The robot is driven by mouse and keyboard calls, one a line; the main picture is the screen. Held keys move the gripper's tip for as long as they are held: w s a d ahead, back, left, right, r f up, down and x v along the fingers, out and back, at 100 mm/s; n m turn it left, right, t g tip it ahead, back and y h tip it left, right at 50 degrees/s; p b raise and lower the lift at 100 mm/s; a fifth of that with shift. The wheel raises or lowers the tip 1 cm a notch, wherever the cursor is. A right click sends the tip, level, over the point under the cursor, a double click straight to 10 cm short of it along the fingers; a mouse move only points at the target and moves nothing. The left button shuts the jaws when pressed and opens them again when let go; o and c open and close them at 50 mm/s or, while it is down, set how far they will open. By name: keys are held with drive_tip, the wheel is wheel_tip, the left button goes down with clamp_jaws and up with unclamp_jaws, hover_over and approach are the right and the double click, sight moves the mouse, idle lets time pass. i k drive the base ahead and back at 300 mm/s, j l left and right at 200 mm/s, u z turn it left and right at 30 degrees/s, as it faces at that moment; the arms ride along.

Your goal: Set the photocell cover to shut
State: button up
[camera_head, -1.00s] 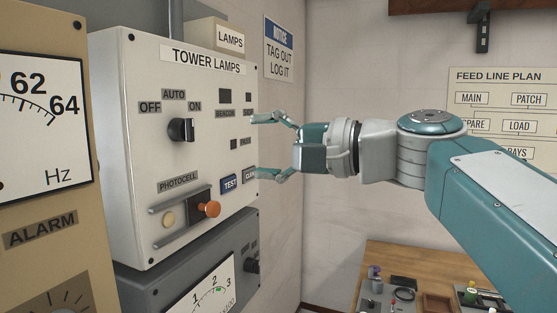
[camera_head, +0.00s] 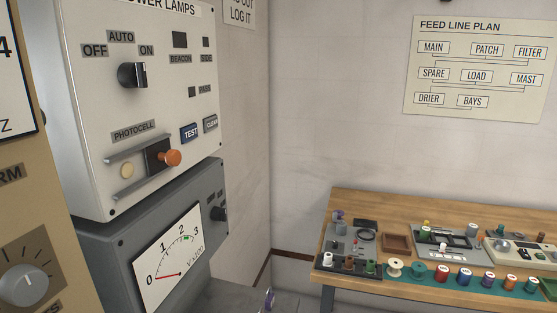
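The photocell cover (camera_head: 155,158) is a dark sliding plate with an orange knob (camera_head: 173,158). It sits between two grey rails (camera_head: 150,175) under the PHOTOCELL label (camera_head: 134,131) on the white TOWER LAMPS panel (camera_head: 90,100). The cover is toward the right end of the rails. The pale round photocell (camera_head: 127,171) is exposed to its left. My gripper is not in view.
A grey meter box (camera_head: 205,240) juts out below the panel. A selector knob (camera_head: 133,75) and the TEST (camera_head: 190,133) and CLEAR (camera_head: 211,124) buttons are nearby. A wooden bench (camera_head: 350,202) with spools and tools stands at right. The space before the wall is clear.

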sight(159, 155)
drive_tip(key=u, duration=1.25)
